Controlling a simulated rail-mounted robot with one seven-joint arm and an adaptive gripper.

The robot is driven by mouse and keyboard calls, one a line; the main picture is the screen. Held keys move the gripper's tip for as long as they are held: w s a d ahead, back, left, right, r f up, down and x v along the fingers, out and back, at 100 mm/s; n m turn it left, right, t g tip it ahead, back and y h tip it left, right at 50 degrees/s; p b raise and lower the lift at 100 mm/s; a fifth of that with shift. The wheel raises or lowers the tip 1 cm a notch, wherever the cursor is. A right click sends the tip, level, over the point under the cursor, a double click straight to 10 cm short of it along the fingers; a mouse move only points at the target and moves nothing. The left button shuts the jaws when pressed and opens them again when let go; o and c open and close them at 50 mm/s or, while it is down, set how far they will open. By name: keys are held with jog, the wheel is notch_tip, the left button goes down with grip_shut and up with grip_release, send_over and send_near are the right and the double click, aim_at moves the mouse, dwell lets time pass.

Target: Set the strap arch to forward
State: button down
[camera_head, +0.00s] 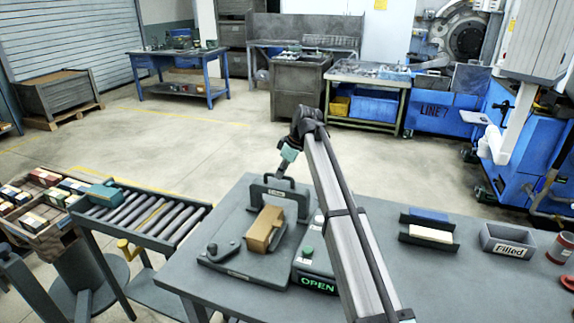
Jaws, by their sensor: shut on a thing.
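The strap arch (259,197) is a dark grey frame with a small pale label. It stands across the back of a dark base plate (228,262) on the table. My gripper (281,174) reaches down to the bar on top of the arch and is shut on it; the fingertips are small and partly hidden. A tan block-like box (264,229) lies on the plate in front of the arch, close to it. My arm hides what lies right of the arch.
A control box with a green button (308,252) and a lit OPEN display (318,284) is right of the plate. A dark lever (212,247) is at the plate's left. A roller conveyor (140,215) stands left.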

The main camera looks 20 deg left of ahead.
jog(key=s, duration=0.9)
jog(key=shift+d, duration=0.15)
jog(key=shift+f, duration=0.1)
jog(key=c, duration=1.1)
grip_release()
jog(key=shift+s, duration=0.15)
jog(key=v, duration=1.2)
jog(key=shift+w, duration=0.2)
